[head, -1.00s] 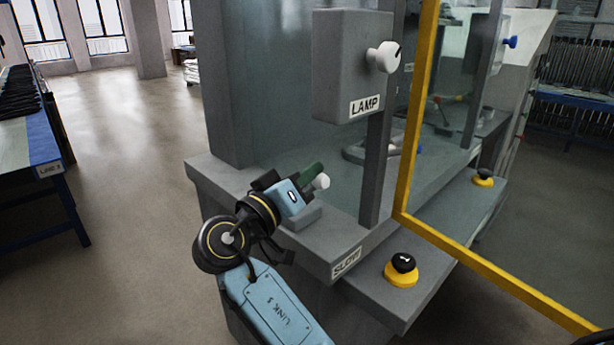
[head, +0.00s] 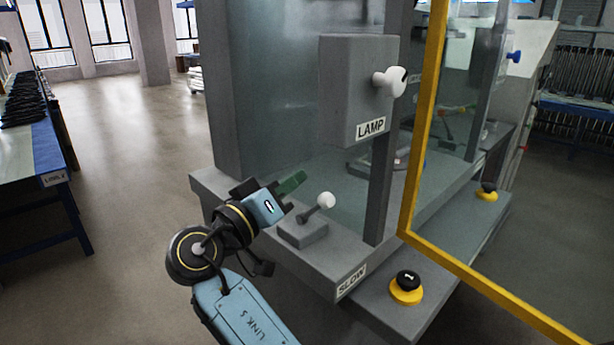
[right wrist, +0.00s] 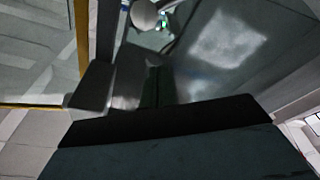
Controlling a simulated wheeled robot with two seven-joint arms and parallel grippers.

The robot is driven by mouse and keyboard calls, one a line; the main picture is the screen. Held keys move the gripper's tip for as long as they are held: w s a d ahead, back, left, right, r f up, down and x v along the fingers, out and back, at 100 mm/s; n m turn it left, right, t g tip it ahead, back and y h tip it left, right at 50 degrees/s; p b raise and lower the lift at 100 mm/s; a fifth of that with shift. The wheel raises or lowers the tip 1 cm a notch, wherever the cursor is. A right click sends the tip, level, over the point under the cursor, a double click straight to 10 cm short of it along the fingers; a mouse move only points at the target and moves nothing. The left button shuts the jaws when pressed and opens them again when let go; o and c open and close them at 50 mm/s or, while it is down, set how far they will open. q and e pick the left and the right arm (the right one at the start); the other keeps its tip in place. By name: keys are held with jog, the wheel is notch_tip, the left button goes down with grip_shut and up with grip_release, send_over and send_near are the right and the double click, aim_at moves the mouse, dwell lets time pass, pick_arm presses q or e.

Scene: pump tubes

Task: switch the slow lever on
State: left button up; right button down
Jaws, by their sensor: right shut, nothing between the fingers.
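The slow lever has a white round knob (head: 326,200) on a short dark stem. It leans up and to the right from a grey block (head: 303,232) on the machine's ledge, near the SLOW label (head: 350,282). My right gripper (head: 297,180) is shut and empty, to the left of the knob, with a visible gap between its green fingertip and the knob. In the right wrist view a white knob (right wrist: 145,14) shows at the top edge, beyond the dark green finger (right wrist: 151,88). My left gripper is not in view.
A grey LAMP box (head: 355,90) with a white knob stands above on a post. A yellow-framed glass panel (head: 408,170) is to the right. A black button on a yellow base (head: 406,288) sits on the lower ledge. Open floor lies left of the machine.

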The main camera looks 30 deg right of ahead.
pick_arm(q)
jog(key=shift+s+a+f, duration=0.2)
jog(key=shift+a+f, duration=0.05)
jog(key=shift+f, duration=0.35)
pick_arm(e)
jog(key=r+v, duration=0.1)
jog(key=v, duration=0.5)
jog(key=shift+f, duration=0.45)
jog(key=shift+s, duration=0.15)
